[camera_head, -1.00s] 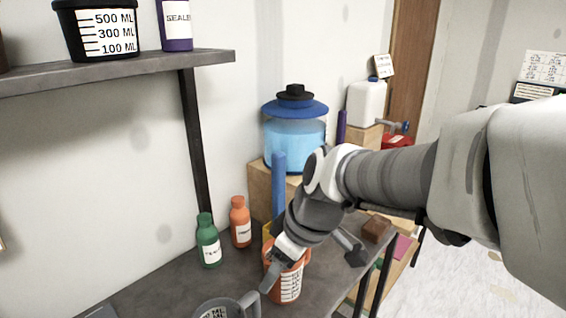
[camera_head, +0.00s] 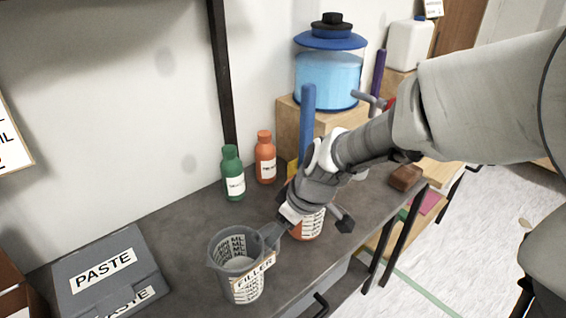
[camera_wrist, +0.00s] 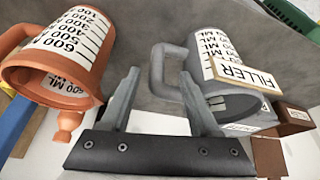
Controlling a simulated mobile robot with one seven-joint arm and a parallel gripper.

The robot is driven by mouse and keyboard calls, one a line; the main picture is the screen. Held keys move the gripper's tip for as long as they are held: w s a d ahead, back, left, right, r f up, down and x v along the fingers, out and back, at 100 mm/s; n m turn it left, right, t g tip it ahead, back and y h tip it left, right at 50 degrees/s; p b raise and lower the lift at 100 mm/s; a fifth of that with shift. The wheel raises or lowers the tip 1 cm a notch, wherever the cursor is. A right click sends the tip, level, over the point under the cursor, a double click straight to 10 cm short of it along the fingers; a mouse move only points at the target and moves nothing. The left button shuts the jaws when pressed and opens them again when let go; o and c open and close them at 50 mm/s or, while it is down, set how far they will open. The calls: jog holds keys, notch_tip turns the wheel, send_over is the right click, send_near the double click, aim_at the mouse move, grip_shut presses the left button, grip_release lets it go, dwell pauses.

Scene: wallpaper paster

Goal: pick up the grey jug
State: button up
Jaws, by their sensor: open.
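The grey jug (camera_head: 232,278) stands upright on the dark bench, with a FILLER label and a volume scale on its side. Its handle points towards my gripper (camera_head: 272,232). In the wrist view the grey jug (camera_wrist: 210,52) is right of centre, and its handle shows between and just beyond the two fingertips of my gripper (camera_wrist: 160,76). The jaws are open and hold nothing. I cannot tell whether a finger touches the handle.
An orange jug (camera_wrist: 52,82) stands close beside my gripper, partly hidden by it in the head view. Green (camera_head: 232,175) and orange (camera_head: 265,158) bottles stand near the wall. A grey PASTE box (camera_head: 75,268) lies left of the grey jug, with bare bench between.

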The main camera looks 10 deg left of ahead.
jog(key=shift+b+x, duration=0.55)
jog(key=shift+x, duration=2.2)
jog(key=shift+w+d, duration=0.1)
jog(key=shift+w, duration=0.15)
grip_shut()
